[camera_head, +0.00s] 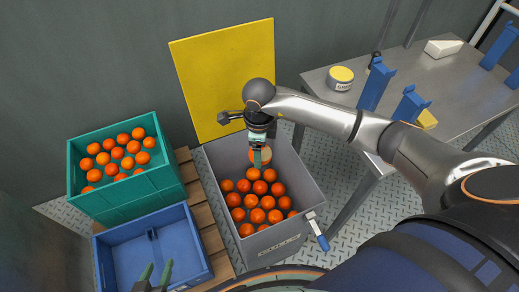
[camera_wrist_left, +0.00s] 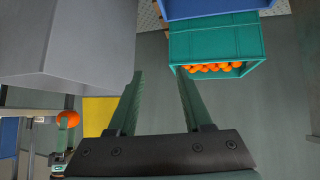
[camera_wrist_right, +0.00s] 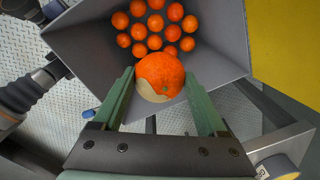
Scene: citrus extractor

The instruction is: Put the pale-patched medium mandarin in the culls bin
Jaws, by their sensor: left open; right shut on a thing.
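The mandarin (camera_wrist_right: 158,76) with a large pale patch is between the fingers of my right gripper (camera_head: 260,154), which is shut on it. The pale area shows on its near side in the right wrist view. My right gripper holds it over the grey bin (camera_head: 300,185), above the several oranges inside. The left wrist view shows the held mandarin (camera_wrist_left: 68,119) apart from the grey bin's wall (camera_wrist_left: 70,45). Lettering on the bin's front is too small to read surely. My left gripper (camera_head: 155,275) is open and empty over the blue crate (camera_head: 120,245).
A teal crate (camera_head: 125,205) of oranges stands beside the blue crate. A yellow panel (camera_head: 225,70) rises behind the grey bin. A metal table (camera_head: 425,75) at right bears blue stands (camera_head: 375,88) and a yellow-topped tin (camera_head: 341,78). A blue-handled tool (camera_head: 318,235) hangs at the bin's rim.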

